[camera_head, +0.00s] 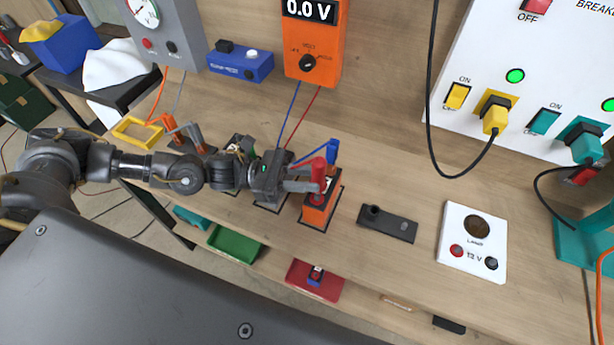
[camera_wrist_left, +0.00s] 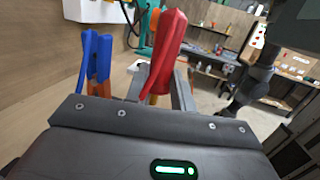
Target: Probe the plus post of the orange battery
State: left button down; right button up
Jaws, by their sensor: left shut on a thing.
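The orange battery (camera_head: 318,214) stands on the bench in a dark outline in the head view. My left gripper (camera_head: 306,180) is shut on the red probe clip (camera_head: 319,173), which is over the battery's near part. The red clip also shows upright between the fingers in the left wrist view (camera_wrist_left: 165,48). The blue probe clip (camera_head: 332,151) stands at the battery's far side; it is left of the red one in the left wrist view (camera_wrist_left: 97,58). The plus post is hidden, so I cannot tell whether the red tip touches it. The orange meter (camera_head: 329,60) reads 0.0 V. My right gripper is not in view.
Orange and grey clips (camera_head: 185,132) stand left on the bench. A blue box (camera_head: 240,66) is beside the meter. A black block (camera_head: 388,223) and a white lamp panel (camera_head: 472,240) lie to the right. Green (camera_head: 234,245) and red (camera_head: 328,283) bins sit below the front edge.

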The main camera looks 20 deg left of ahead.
pick_arm(q)
jog(key=shift+f+b, duration=0.4)
dwell(0.6)
jog(key=shift+f+b, duration=0.15)
jog(key=shift+b, duration=0.15)
dwell(1.0)
jog(key=shift+s+f, duration=0.15)
dwell(1.4)
jog(key=shift+r+p, duration=0.8)
jog(key=shift+r, duration=0.75)
jog(key=shift+r+p, duration=0.95)
jog(key=shift+r, duration=1.25)
